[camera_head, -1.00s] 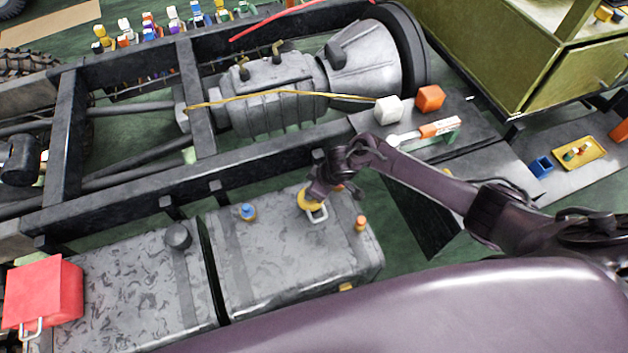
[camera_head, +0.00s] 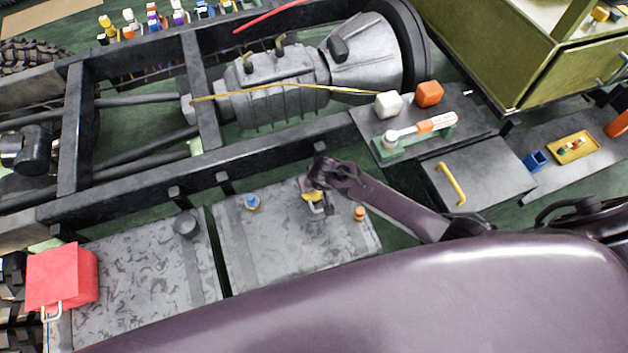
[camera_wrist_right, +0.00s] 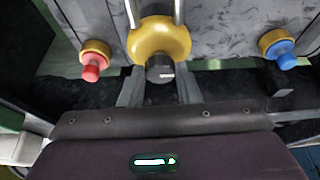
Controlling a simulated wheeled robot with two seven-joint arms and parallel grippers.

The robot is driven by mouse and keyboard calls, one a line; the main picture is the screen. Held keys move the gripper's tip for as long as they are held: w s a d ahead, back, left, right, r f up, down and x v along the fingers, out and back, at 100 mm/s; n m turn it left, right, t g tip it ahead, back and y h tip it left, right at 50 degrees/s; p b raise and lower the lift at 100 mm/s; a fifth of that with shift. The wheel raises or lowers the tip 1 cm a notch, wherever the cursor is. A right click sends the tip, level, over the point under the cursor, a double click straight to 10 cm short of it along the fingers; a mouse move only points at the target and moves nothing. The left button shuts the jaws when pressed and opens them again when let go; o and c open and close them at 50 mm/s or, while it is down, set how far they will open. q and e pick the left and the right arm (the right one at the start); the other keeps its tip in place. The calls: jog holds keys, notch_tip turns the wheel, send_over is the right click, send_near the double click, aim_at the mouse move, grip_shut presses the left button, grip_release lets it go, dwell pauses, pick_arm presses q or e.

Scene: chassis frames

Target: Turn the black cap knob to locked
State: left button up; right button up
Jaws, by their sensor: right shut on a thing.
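The black cap knob (camera_wrist_right: 160,68), with a pale mark on its face, sits in a round yellow collar (camera_wrist_right: 159,38) in the right wrist view. My right gripper (camera_wrist_right: 160,88) has a finger on either side of the knob and is shut on it. In the head view my right gripper (camera_head: 313,190) is over the yellow collar (camera_head: 311,197) on the grey tank (camera_head: 285,245), hiding the knob. A silver loop (camera_head: 318,208) shows beside the collar. My left gripper is in neither view.
A blue knob (camera_head: 252,202) and an orange-red knob (camera_head: 359,213) flank the collar. The dark chassis rail (camera_head: 270,155) runs behind the tanks.

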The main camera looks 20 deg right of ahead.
dwell(0.4)
jog(key=shift+w, duration=0.1)
jog(key=o, duration=1)
jog(key=shift+v, duration=3.9)
